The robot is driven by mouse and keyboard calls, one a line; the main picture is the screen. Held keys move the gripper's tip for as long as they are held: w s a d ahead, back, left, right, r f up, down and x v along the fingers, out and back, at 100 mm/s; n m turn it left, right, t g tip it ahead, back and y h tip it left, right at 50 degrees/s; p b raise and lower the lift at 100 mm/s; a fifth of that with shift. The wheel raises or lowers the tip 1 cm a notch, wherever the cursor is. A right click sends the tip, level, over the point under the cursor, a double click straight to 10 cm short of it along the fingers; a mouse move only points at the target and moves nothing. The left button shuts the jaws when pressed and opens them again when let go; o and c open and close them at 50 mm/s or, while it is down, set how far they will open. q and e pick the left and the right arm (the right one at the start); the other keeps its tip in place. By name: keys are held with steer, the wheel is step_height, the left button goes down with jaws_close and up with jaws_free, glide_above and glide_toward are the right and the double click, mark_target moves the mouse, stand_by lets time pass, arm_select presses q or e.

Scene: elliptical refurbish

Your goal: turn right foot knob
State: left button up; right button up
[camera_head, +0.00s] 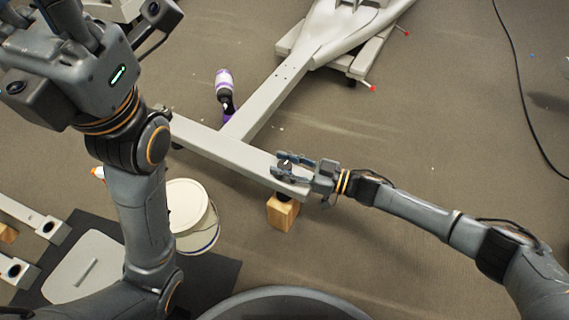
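The elliptical's grey frame (265,105) lies on the floor, with a crossbar (215,146) at its near end. The right end of the crossbar rests above a wooden block (282,213). A dark foot knob (285,196) shows in part under that end, just above the block. My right gripper (284,170) is at the right end of the crossbar, its fingers over and beside the bar. Whether the fingers touch the bar or knob cannot be told. My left gripper (62,12) is at the upper left, cut off by the picture edge.
A white bucket (190,205) stands left of the block, near a dark mat (222,275). A purple and white bottle (224,88) stands beside the frame. Grey parts (30,240) lie at the left. A black cable (522,95) runs along the right. The floor at right is mostly clear.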

steer(key=o, duration=0.3)
steer(key=shift+d, duration=0.1)
steer(key=v, duration=1.1)
steer(key=shift+s+d, duration=0.15)
steer(key=shift+d, duration=0.25)
steer(key=shift+r, duration=0.1)
